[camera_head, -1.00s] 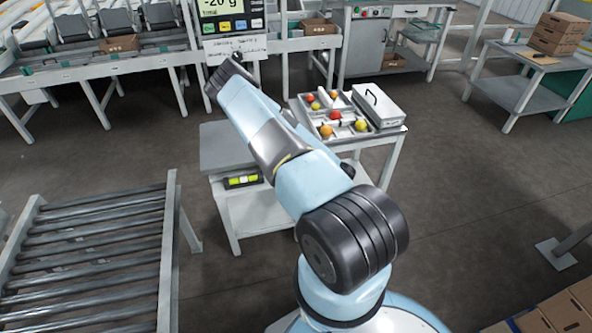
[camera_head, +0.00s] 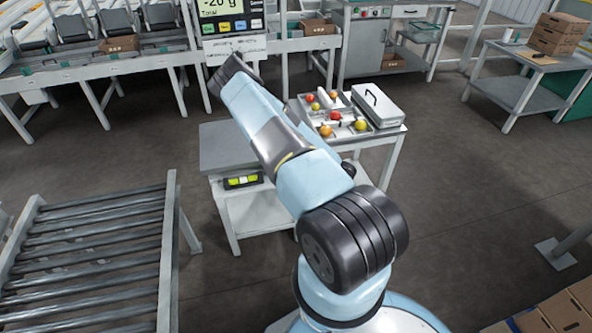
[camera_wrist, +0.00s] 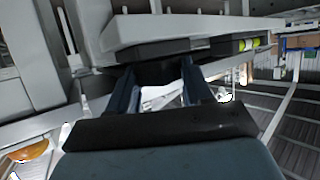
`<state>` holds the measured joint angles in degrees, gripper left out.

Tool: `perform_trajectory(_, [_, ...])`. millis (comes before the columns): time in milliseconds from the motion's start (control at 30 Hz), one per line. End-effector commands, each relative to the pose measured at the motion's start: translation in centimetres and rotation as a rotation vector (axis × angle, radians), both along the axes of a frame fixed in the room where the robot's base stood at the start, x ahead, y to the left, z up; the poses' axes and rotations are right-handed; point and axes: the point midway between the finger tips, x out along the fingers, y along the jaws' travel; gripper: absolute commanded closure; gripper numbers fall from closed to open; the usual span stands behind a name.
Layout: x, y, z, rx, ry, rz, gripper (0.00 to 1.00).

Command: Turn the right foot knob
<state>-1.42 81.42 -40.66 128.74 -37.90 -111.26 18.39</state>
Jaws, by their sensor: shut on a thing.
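The bench scale has a grey plate (camera_head: 222,147) and stands on the white stand left of the tomatoes. A spirit level with a yellow-green vial (camera_head: 242,181) is on its front; it also shows in the wrist view (camera_wrist: 240,44). My gripper (camera_wrist: 161,76) is below the scale's pale edge in the wrist view. Its fingers are closed on a dark part (camera_wrist: 158,72) under the scale, seemingly the right foot knob. The knob is dim and mostly hidden by the fingers. In the head view, my arm hides the gripper and knob.
A divided tray (camera_head: 317,113) of red and orange tomatoes and a grey case (camera_head: 377,105) stand right of my arm. A scale display (camera_head: 225,8) reading -20 g is behind. A roller conveyor (camera_head: 90,260) lies at left.

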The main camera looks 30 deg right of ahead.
Motion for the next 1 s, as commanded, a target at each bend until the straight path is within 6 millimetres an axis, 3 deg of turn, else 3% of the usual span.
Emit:
perform_trajectory(333, [0.1,-0.2,0.1,-0.004,-0.003,-0.002,0.80])
perform_trajectory(367, [0.1,-0.2,0.1,-0.004,-0.003,-0.002,0.48])
perform_trajectory(467, [0.1,-0.2,0.0,-0.003,-0.002,-0.002,0.39])
perform_trajectory(767, [-0.2,-0.2,0.1,-0.002,-0.001,-0.001,0.39])
perform_trajectory(1000, [-2.8,-1.3,1.2,-0.001,0.000,-0.005,0.39])
